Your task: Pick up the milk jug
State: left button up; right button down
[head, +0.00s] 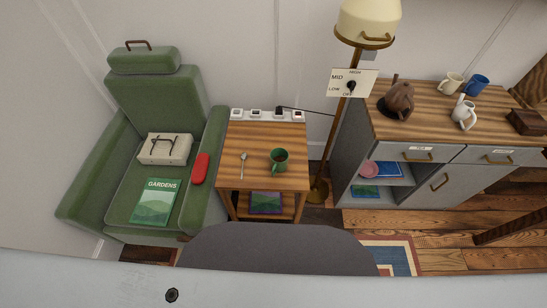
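A small white jug (463,114), which looks like the milk jug, stands on the wooden top of the grey cabinet (433,128) at the right of the head view. A cream mug (451,83) and a blue mug (477,84) stand behind it. A brown teapot (399,97) stands to its left on a dark round base. Neither of my grippers shows in this view, and nothing is seen touching the jug.
A wooden box (528,122) sits on the cabinet's right end. A floor lamp (347,105) with a switch sign (351,83) stands left of the cabinet. A side table (259,155) holds a green mug (279,160) and a spoon (243,165). A green armchair (148,95) stands at left.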

aim_at(463, 111)
jog(key=z, duration=1.5)
jog(key=i+l+u, duration=0.2)
jog(key=l+u, duration=0.25)
jog(key=i+l+u, duration=0.1)
jog(key=l+u, duration=0.15)
jog(key=u, duration=0.15)
jog(key=i+l+u, duration=0.1)
jog(key=l+u, duration=0.35)
